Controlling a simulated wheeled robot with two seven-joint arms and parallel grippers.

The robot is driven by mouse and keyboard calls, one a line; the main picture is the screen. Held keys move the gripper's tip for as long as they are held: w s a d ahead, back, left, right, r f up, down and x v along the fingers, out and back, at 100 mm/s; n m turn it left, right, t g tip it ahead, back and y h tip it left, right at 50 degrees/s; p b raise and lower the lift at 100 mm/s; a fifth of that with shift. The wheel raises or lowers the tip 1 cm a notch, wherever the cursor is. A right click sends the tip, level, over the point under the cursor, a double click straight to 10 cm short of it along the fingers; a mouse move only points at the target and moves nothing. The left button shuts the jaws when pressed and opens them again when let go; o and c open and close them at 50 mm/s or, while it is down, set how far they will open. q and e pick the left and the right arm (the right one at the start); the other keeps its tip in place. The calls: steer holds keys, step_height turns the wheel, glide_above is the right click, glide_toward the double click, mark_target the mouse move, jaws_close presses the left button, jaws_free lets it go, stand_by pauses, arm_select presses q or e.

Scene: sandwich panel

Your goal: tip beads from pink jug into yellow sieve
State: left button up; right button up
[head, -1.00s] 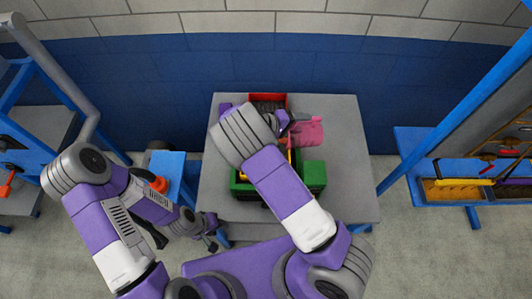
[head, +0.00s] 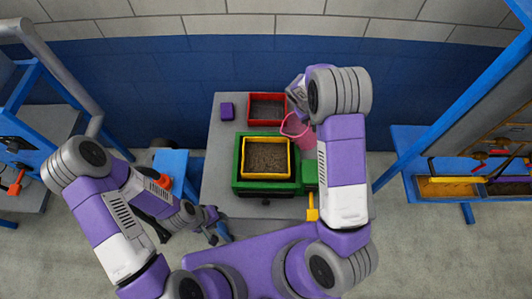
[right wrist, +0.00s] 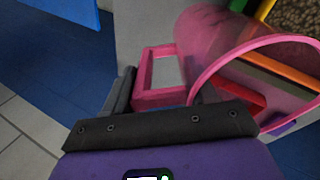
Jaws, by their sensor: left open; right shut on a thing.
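The pink jug (head: 297,128) is above the table, right of the yellow sieve, its looped rim showing in the head view. In the right wrist view the see-through pink jug (right wrist: 215,40) looks tilted, with its square handle (right wrist: 150,98) at the fingers. My right gripper (head: 300,100) is shut on the jug; the arm partly hides it. The yellow sieve (head: 245,158) sits on a green frame (head: 240,187) and holds a brown-grey grainy layer. I cannot make out beads inside the jug. My left gripper (head: 216,228) is open and empty, low at the table's front left.
A red tray (head: 285,99) with dark contents stands behind the sieve. A purple block (head: 227,111) lies left of it. A yellow handle (head: 312,208) shows at the green frame's front right. The table (head: 220,140) is clear at the left.

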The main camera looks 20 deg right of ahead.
steer(key=shift+d+f+y, duration=0.15)
steer(key=shift+d+y, duration=0.35)
steer(key=shift+d, duration=0.05)
steer(key=shift+w+d+y, duration=0.1)
steer(key=shift+d+y, duration=0.7)
steer(key=shift+y, duration=0.1)
steer(key=shift+w+d+f+g+y, duration=0.1)
steer(key=shift+d+f+g+y, duration=0.2)
steer(key=shift+y, duration=0.6)
steer(key=shift+d+r, duration=0.15)
